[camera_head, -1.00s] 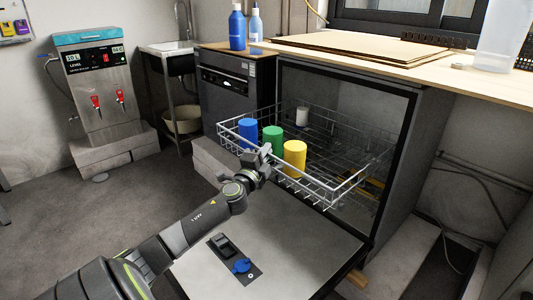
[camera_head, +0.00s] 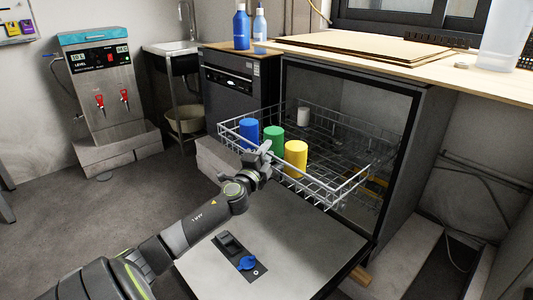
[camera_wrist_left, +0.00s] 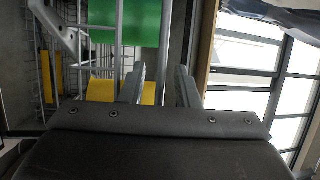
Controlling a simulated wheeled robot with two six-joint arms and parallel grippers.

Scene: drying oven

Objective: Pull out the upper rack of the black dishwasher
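The black dishwasher (camera_head: 408,110) stands under the counter with its door (camera_head: 300,240) folded down flat. Its upper wire rack (camera_head: 335,190) sticks out over the door and holds a blue cup (camera_head: 249,132), a green cup (camera_head: 272,138), a yellow cup (camera_head: 296,158) and a white cup (camera_head: 303,116). My left gripper (camera_head: 264,150) is at the rack's front, by the green and yellow cups. In the left wrist view its two fingers (camera_wrist_left: 160,88) stand apart, with a rack bar (camera_wrist_left: 165,40) reaching toward the gap. Contact is unclear. My right gripper is out of view.
A wooden counter (camera_head: 400,75) runs above the dishwasher, with blue bottles (camera_head: 241,28) at its left. A second dark appliance (camera_head: 240,100) stands to the left. A water boiler (camera_head: 100,85) and a sink (camera_head: 170,47) are further left. The floor at left is clear.

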